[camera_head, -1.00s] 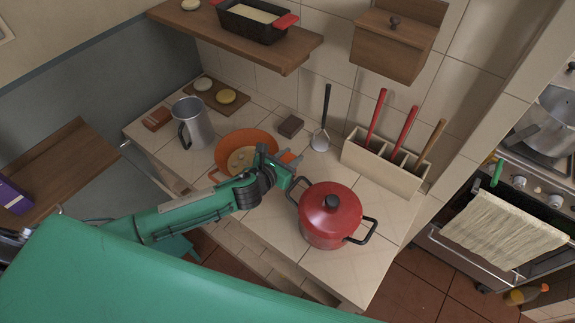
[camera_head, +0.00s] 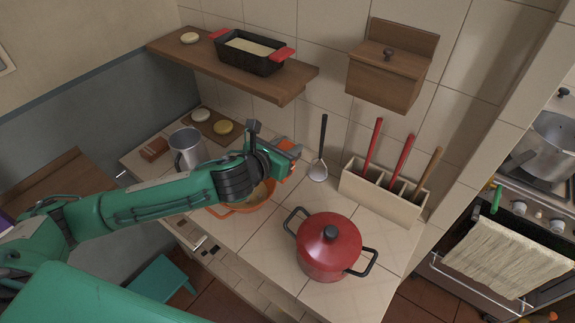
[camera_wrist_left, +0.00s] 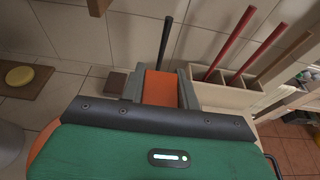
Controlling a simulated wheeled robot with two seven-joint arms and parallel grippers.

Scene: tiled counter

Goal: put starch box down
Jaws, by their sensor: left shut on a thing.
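My left gripper (camera_head: 287,152) is shut on an orange, box-like thing (camera_head: 284,143), which I take to be the starch box. In the left wrist view the orange thing (camera_wrist_left: 160,87) shows between the two grey-green fingers. Its lower part is hidden by the gripper body. In the head view the gripper is in front of the back wall tiles, left of the ladle and above the counter (camera_head: 260,232). I cannot tell how high it is. My right gripper is not in view.
A red pot (camera_head: 328,246) stands on the counter's right part. An orange pan (camera_head: 240,208) is partly under my left arm. A metal jug (camera_head: 187,146), a utensil holder (camera_head: 380,195) and a ladle (camera_head: 319,172) stand near. A wall shelf (camera_head: 230,65) is above. Bare tiles lie left of the pot.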

